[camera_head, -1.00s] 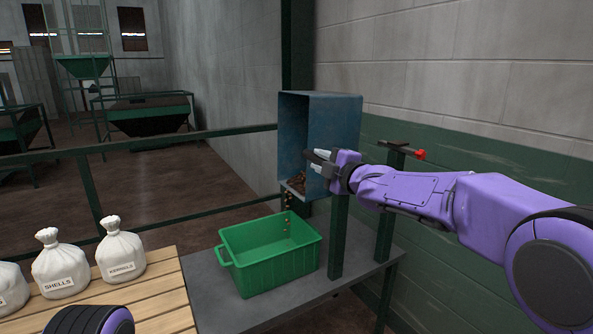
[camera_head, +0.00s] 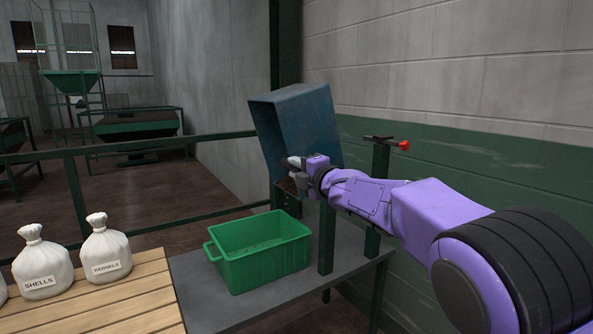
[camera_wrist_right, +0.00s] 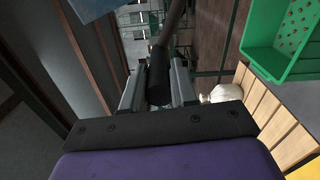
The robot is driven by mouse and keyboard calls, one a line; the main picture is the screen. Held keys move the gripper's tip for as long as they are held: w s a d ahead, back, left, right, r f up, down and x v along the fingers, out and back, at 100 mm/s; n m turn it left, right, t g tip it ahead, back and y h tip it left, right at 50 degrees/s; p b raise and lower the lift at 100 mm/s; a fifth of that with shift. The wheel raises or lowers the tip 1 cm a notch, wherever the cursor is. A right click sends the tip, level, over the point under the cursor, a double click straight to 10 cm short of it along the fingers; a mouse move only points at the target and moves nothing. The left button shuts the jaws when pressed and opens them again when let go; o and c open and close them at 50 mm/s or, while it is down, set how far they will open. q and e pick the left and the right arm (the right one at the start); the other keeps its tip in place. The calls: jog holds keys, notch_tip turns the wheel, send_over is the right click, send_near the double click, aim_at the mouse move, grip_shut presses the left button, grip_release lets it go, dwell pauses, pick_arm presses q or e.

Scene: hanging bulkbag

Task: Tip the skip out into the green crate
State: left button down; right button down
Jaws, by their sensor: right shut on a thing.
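The blue skip (camera_head: 300,118) hangs between the posts, behind and above the crate, and is tilted, with brown contents (camera_head: 287,187) at its lower lip. My right gripper (camera_head: 290,163) is in front of it; in the right wrist view its fingers are shut on a black handle grip (camera_wrist_right: 159,75). The green crate (camera_head: 262,270) stands upright on the grey bench below the skip, with small brown pieces inside. It also shows in the right wrist view (camera_wrist_right: 262,58), with several brown pieces (camera_wrist_right: 291,28). My left gripper is out of view.
White sacks marked SHELLS (camera_head: 43,265) and KERNELS (camera_head: 106,250) stand on a slatted wooden top (camera_head: 125,300) at the left. A green post with a red-ended latch (camera_head: 403,145) stands right of the skip. A green rail (camera_head: 160,145) runs behind.

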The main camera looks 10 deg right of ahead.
jog(key=shift+f, duration=0.35)
jog(key=c, duration=0.9)
grip_release()
jog(key=shift+d, duration=0.1)
jog(key=shift+r, duration=0.1)
jog(key=shift+s, duration=0.3)
jog(key=b+v, duration=0.2)
jog(key=v, duration=0.8)
